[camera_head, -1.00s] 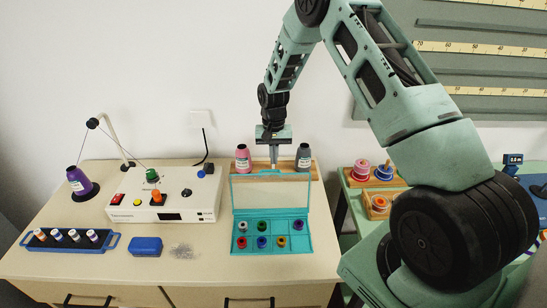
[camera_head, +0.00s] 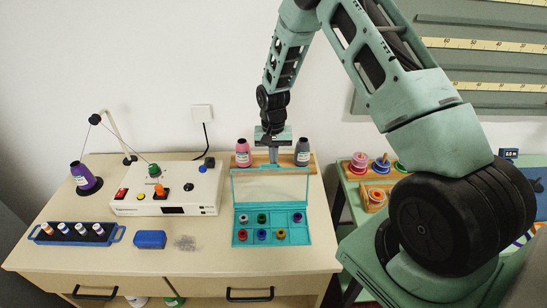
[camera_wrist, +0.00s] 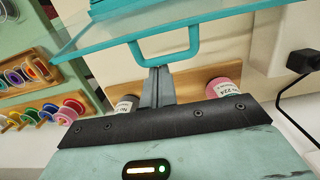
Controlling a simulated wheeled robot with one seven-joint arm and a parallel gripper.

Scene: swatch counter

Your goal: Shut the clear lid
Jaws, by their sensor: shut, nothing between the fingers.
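The clear lid (camera_head: 270,186) with its teal rim stands raised at the back of the teal box (camera_head: 272,243) on the counter. The box has compartments holding several small coloured spools. My gripper (camera_head: 273,158) is shut and empty, pointing down just behind the lid's top edge. In the wrist view the shut fingers (camera_wrist: 157,75) lie close to the teal loop handle (camera_wrist: 165,52) on the lid's edge; I cannot tell whether they touch it.
A pink thread cone (camera_head: 243,154) and a grey one (camera_head: 302,152) stand on a wooden rack behind the lid, on either side of my gripper. A white machine (camera_head: 168,190) stands left of the box. A blue case (camera_head: 150,239) and a blue spool tray (camera_head: 77,233) lie at the front left.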

